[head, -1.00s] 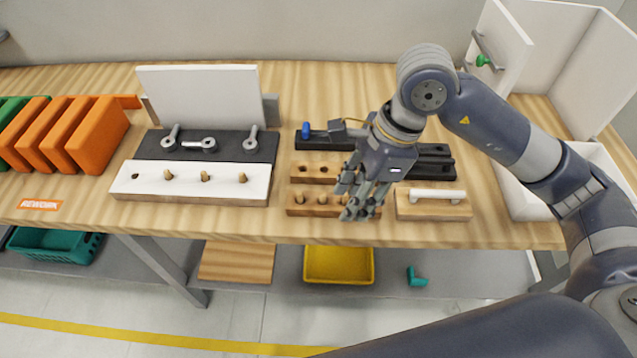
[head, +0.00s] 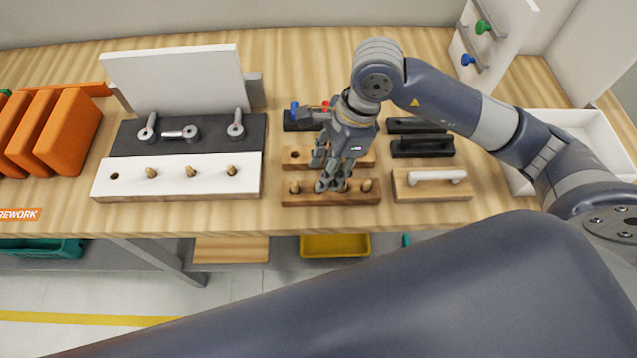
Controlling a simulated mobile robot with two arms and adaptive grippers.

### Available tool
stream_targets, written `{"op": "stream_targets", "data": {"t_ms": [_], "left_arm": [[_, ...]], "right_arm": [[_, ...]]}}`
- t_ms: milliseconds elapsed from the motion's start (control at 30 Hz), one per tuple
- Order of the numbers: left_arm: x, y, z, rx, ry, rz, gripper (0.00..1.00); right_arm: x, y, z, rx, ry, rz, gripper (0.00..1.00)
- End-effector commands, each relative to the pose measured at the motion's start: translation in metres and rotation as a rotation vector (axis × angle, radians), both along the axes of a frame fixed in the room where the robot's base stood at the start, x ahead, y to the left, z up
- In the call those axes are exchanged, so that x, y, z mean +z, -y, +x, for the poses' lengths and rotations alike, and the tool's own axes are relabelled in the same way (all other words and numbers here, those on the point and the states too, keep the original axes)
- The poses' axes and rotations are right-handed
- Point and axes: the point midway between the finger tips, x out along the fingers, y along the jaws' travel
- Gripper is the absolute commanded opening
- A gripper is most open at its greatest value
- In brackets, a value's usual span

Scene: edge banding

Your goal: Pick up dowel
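Wooden dowels stand in a wooden block (head: 305,199) at the table's front. One dowel (head: 294,187) is at its left end and another dowel (head: 367,186) is at its right end. My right gripper (head: 331,184) points down at the middle of this block, between those two dowels. Its fingers hide what is in the middle, and I cannot tell whether they hold a dowel. A white board (head: 210,186) to the left carries three upright dowels (head: 191,171) and one empty hole (head: 115,176) at its left end. My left gripper is not in view.
Behind the front block is another wooden block (head: 296,156). Black handles (head: 421,147) and a block with a white handle (head: 432,183) lie to the right. A dark panel with metal fittings (head: 185,134) and an upright white panel (head: 175,80) stand left. Orange panels (head: 68,130) are farther left.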

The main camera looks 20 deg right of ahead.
Motion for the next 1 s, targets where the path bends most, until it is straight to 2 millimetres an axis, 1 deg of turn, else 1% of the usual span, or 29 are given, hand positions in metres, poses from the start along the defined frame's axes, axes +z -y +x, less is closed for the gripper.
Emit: {"op": "stream_targets", "data": {"t_ms": [33, 100, 200, 300, 400, 567, 800, 1000], "left_arm": [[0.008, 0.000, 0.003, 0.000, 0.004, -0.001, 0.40], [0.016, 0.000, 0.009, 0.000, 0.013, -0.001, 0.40], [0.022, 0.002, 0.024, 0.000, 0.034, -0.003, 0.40], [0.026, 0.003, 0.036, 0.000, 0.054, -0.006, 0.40], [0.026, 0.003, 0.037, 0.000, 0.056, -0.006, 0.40], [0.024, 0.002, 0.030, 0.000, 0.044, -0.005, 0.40], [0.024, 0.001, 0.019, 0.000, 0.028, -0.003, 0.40], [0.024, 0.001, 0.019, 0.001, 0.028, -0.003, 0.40]], "right_arm": [[-0.003, -0.002, -0.001, -0.001, -0.008, 0.000, 0.36], [-0.012, -0.005, 0.000, -0.001, -0.009, 0.000, 0.36], [-0.028, -0.009, 0.001, 0.000, -0.007, 0.001, 0.36], [-0.039, -0.011, 0.001, -0.001, -0.005, 0.000, 0.36], [-0.043, -0.012, 0.002, 0.001, -0.002, 0.000, 0.36], [-0.043, -0.012, 0.002, 0.001, -0.001, 0.000, 0.36], [-0.043, -0.012, 0.002, 0.000, -0.001, 0.000, 0.05], [-0.043, -0.012, 0.002, 0.000, -0.001, 0.000, 0.04]]}}
